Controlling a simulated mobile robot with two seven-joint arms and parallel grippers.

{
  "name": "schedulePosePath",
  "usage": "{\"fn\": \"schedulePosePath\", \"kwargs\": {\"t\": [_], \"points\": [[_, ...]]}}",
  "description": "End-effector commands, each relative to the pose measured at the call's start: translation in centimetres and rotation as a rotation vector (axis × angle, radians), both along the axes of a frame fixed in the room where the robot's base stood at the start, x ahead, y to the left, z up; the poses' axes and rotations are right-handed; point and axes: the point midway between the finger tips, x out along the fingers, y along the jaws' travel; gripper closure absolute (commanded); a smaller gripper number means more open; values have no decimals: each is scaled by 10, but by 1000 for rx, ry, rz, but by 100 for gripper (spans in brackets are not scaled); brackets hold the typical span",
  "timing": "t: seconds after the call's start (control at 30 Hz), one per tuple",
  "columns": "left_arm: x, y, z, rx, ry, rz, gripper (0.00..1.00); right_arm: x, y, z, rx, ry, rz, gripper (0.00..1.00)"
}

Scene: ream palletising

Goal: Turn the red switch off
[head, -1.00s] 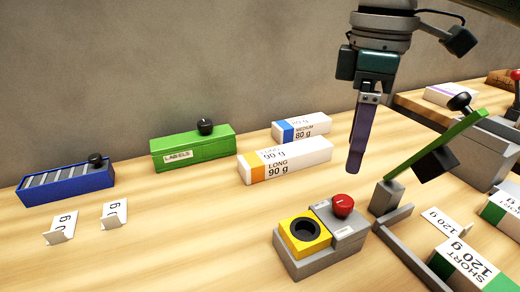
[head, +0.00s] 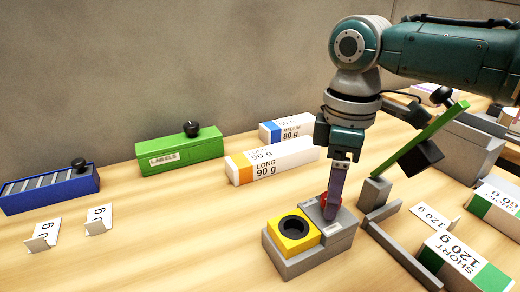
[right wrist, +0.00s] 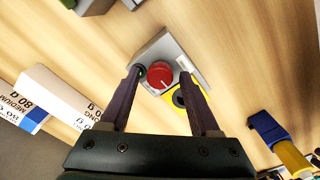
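The red switch (head: 323,200) is a round red knob on the grey control box (head: 310,258). In the head view it is mostly hidden behind a finger of my right gripper (head: 333,212). In the right wrist view the red switch (right wrist: 160,75) has a pale mark on its face. There my right gripper (right wrist: 160,80) is open, with one fingertip on either side of the knob. I cannot tell whether the fingers touch it. A yellow block with a dark round socket (head: 294,236) sits beside the switch on the same box. My left gripper is not in view.
A green lever arm (head: 430,140) on a grey stand rises just right of the switch. Boxes of paper (head: 270,160), a green LABELS box (head: 180,156) and a blue rack (head: 48,190) stand at the back.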

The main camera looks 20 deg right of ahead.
Motion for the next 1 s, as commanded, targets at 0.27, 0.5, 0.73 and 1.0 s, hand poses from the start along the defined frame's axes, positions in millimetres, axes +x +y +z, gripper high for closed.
{"fn": "schedulePosePath", "kwargs": {"t": [0.27,0.5,0.73,1.0], "points": [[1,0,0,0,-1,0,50,0,0,0,0,0,0,70],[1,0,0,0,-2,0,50,0,0,0,0,0,0,97],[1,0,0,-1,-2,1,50,0,0,1,1,0,-1,100],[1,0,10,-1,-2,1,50,0,1,3,3,2,-54,100]]}}
